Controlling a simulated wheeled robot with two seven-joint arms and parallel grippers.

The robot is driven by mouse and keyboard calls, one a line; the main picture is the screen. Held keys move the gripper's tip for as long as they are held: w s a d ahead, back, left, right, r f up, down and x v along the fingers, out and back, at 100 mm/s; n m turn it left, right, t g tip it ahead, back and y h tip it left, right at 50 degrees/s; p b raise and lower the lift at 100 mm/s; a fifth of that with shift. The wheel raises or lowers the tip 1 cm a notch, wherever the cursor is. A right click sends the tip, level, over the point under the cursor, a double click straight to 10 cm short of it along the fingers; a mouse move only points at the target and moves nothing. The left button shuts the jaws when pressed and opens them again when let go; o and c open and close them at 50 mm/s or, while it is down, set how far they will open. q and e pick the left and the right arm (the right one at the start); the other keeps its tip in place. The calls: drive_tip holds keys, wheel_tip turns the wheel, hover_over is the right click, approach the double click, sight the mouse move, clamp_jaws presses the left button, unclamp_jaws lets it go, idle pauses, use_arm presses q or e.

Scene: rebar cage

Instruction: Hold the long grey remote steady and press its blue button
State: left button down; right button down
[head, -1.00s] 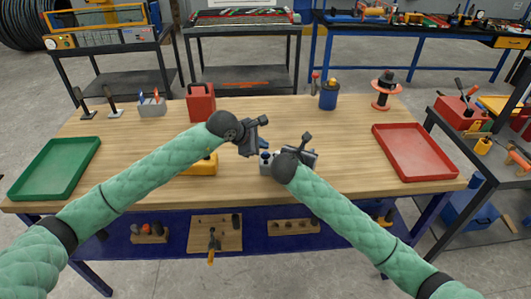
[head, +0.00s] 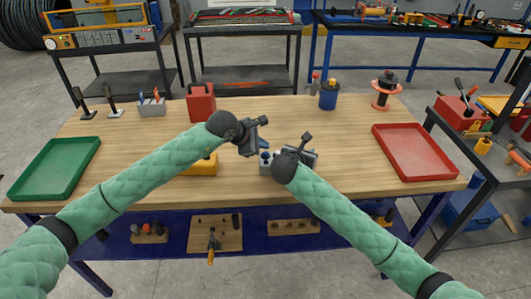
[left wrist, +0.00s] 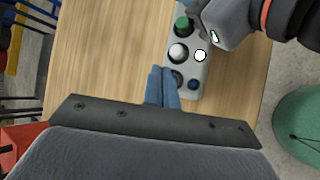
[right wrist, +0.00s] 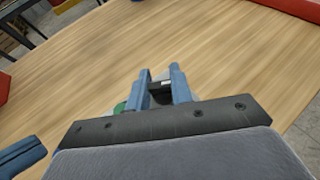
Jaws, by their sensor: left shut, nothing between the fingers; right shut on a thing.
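The grey remote (left wrist: 201,72) shows best in the left wrist view, with a green button, pale buttons, a dark button and a small blue button (left wrist: 194,84) near its lower end. In the head view the remote (head: 266,168) lies near the table's front middle, partly hidden by my right arm. My right gripper (right wrist: 161,84) is shut on the remote, which its own fingers mostly hide. My left gripper (left wrist: 163,78) is shut and empty, its fingertips beside the dark button and left of the blue one in that view. Whether they touch the remote I cannot tell.
A yellow object (head: 201,166) sits behind my left forearm. A green tray (head: 55,168) is at the left and a red tray (head: 415,152) at the right. A red box (head: 201,103) and blue cup (head: 328,97) stand farther back. The table's middle is clear.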

use_arm(q)
drive_tip(key=shift+f, duration=1.25)
idle(1.4)
drive_tip(key=shift+r, duration=1.3)
drive_tip(key=shift+r, duration=0.1)
wheel_tip(320, 180, up, 5)
drive_tip(key=shift+f, duration=0.1)
idle(0.8)
